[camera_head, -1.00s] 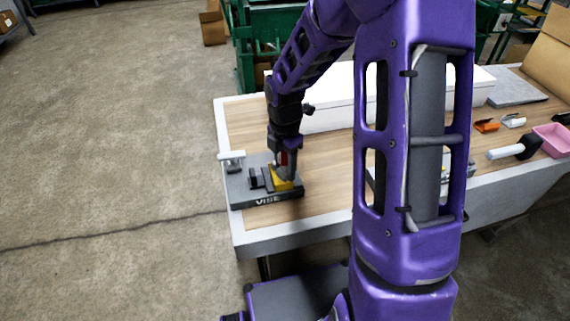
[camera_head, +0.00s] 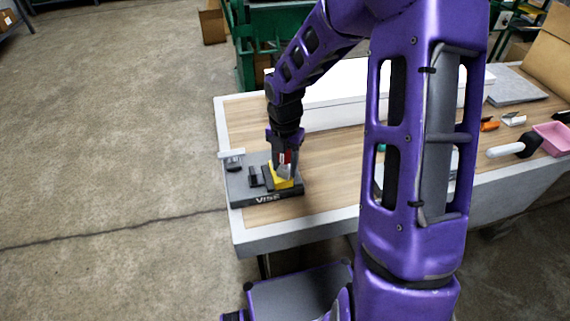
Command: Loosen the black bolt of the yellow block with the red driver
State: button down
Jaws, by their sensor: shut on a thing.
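The yellow block (camera_head: 281,182) sits in the grey vise (camera_head: 240,195), marked "VISE", at the left end of the workbench. My gripper (camera_head: 285,168) is directly above the block, pointing down, and is shut on the red driver (camera_head: 288,156). Only a small red part of the driver shows between the fingers. The driver's tip and the black bolt are hidden or too small to make out, so I cannot tell whether they touch.
The workbench (camera_head: 320,180) has bare wood right of the vise. A white box (camera_head: 335,95) stands behind. A mallet (camera_head: 515,148), a pink bin (camera_head: 553,138), an orange-handled tool (camera_head: 489,126) and a grey plate (camera_head: 515,90) lie at the right. My arm hides the middle.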

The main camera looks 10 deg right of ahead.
jog(key=n, duration=0.3)
jog(key=shift+n, duration=1.9)
jog(key=shift+n, duration=1.1)
jog(key=shift+m, duration=0.7)
jog(key=shift+r, duration=2.55)
